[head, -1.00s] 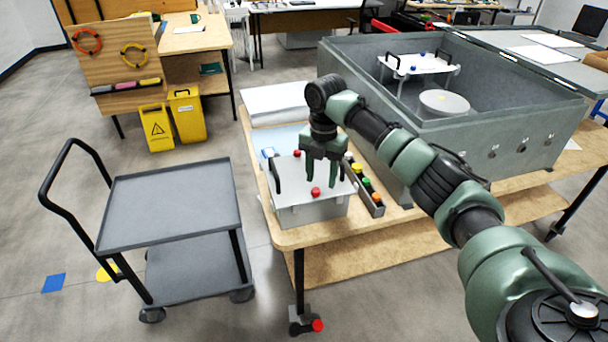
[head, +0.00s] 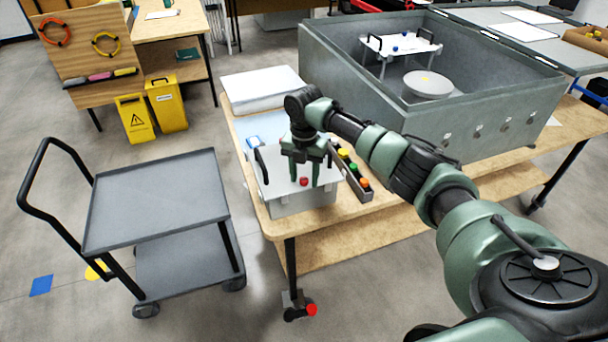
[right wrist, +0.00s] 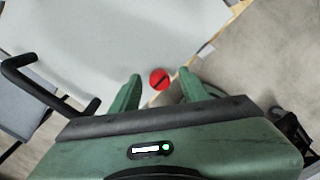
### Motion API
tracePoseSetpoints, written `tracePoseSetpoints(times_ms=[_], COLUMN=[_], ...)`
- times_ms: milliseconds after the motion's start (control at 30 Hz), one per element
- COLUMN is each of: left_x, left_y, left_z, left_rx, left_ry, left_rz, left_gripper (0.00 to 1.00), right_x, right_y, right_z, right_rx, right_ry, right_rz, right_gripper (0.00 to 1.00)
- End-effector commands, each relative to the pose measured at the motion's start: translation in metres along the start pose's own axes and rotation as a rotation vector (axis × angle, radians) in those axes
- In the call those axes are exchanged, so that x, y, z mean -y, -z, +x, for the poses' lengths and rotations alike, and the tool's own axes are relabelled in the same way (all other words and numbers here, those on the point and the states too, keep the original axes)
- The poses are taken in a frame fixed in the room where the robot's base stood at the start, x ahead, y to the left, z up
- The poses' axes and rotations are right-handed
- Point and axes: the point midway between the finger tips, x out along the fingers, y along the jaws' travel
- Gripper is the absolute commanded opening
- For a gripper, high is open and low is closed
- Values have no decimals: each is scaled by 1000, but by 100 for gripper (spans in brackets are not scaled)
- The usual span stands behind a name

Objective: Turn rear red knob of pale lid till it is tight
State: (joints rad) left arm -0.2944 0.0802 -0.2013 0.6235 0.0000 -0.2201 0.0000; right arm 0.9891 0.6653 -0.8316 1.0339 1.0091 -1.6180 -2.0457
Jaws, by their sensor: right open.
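The pale lid (head: 272,187) covers a box near the front left corner of the wooden table, with a black handle (head: 261,160) at its left edge. One red knob (head: 303,181) stands on the lid near its front edge. My right gripper (head: 304,179) is open, pointing down over the lid. In the right wrist view the red knob (right wrist: 159,79), marked with a dark line, shows between the two spread fingertips (right wrist: 160,85), with gaps both sides. Contact and exact height cannot be told. The lid's other red knob is hidden behind my gripper. My left gripper is not in view.
A narrow tray (head: 366,193) of coloured knobs stands right of the lid. A large grey open-topped housing (head: 440,124) fills the table's right part. A white block (head: 262,90) lies behind. A grey cart (head: 160,205) stands left, with free floor between.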

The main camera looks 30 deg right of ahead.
Motion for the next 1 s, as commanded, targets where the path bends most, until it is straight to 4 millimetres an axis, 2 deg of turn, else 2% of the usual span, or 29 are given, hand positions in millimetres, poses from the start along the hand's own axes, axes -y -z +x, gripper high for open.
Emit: tracePoseSetpoints(times_ms=[100,133,200,300,667,1000], left_x=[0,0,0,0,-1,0], left_y=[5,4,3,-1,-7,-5], left_z=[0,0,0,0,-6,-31], left_rx=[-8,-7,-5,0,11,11], left_ry=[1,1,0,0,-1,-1], left_rz=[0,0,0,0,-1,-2], left_gripper=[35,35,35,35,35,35], right_x=[0,0,0,0,0,0], right_y=[0,0,0,0,0,1], right_z=[0,0,0,0,-2,-5], right_rx=[0,0,0,0,-1,-3], right_ry=[0,0,0,0,0,0], right_rz=[0,0,0,0,39,262], right_gripper=[45,42,23,0,0,0])
